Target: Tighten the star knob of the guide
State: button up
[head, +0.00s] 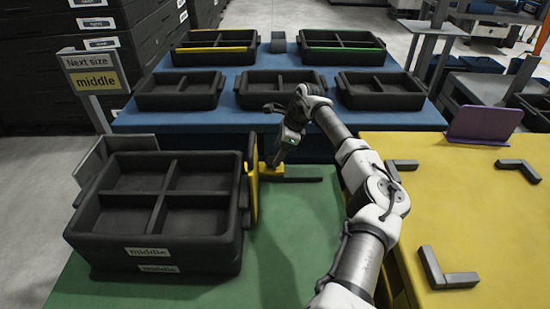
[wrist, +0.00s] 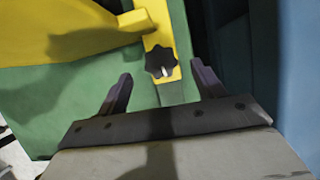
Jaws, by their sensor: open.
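My gripper (wrist: 164,88) is open and empty. Its two fingers point toward the knob, one to each side, with the knob just beyond the tips in the picture. In the head view my gripper (head: 277,160) is above the guide's foot, and the knob is hidden.
The black crate (head: 240,220), with four-compartment dividers, stands on the green table (head: 290,240). A dark slot or rail (head: 305,180) runs right from the guide. A blue table (head: 290,118) with several black trays lies behind. A yellow table (head: 450,220) with dark corner brackets is right.

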aim_at(273, 160)
jog(key=shift+x, duration=1.55)
jog(key=c, duration=1)
